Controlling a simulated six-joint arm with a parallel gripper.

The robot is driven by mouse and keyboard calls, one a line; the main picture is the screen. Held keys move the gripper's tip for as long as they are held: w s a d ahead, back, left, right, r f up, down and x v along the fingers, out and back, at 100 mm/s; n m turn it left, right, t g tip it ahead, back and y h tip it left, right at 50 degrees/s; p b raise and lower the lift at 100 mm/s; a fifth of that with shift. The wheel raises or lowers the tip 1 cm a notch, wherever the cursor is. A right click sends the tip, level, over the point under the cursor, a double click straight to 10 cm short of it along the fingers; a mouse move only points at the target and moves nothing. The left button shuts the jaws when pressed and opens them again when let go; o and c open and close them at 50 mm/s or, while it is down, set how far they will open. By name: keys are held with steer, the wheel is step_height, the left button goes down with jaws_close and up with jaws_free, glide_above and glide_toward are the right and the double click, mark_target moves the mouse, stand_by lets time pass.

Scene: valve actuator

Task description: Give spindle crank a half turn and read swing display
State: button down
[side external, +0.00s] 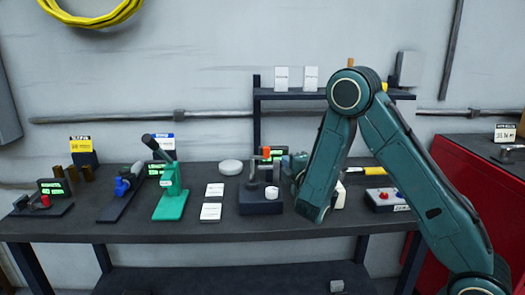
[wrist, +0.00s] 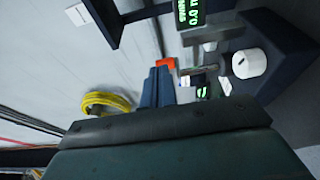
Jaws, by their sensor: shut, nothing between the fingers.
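A dark block-shaped unit (side external: 260,207) stands mid-bench, with upright metal parts and a white knob (side external: 271,192) at its front. The wrist view shows the white knob (wrist: 249,63) on the block (wrist: 285,50) at upper right. Which part is the spindle crank is hard to tell. A dark display (wrist: 188,12) with green text is cut by the top edge. My gripper (wrist: 158,70) shows as two dark blue fingers side by side, shut and empty. An orange piece (wrist: 166,63) appears by their tips; contact is unclear. In the side view, my arm mostly hides the gripper.
A box with a red button (side external: 383,195) is right of my arm. A shelf (side external: 300,95) stands behind. The front bench edge is clear.

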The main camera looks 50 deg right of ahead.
steer(key=c, duration=1.3)
jaws_free()
steer(key=shift+r, duration=0.15)
steer(key=shift+c, duration=0.2)
steer(key=shift+o, duration=0.2)
steer(key=shift+r, duration=2.95)
steer(key=w+d+f+m+g+y, duration=0.1)
steer(key=d+f+m+g+y, duration=0.3)
steer(key=f+m+y, duration=0.65)
step_height(320, 180, up, 10)
steer(key=s+d+n+t+y, duration=0.1)
steer(key=s+d+t+y, duration=0.15)
steer(key=t, duration=0.25)
steer(key=shift+t, duration=0.3)
steer(key=shift+s+a+f, duration=0.1)
steer(key=shift+a+f, duration=0.15)
steer(key=shift+f, duration=0.95)
steer(key=shift+s+a+f, duration=0.1)
steer(key=shift+a+f, duration=0.1)
steer(key=shift+f, duration=1)
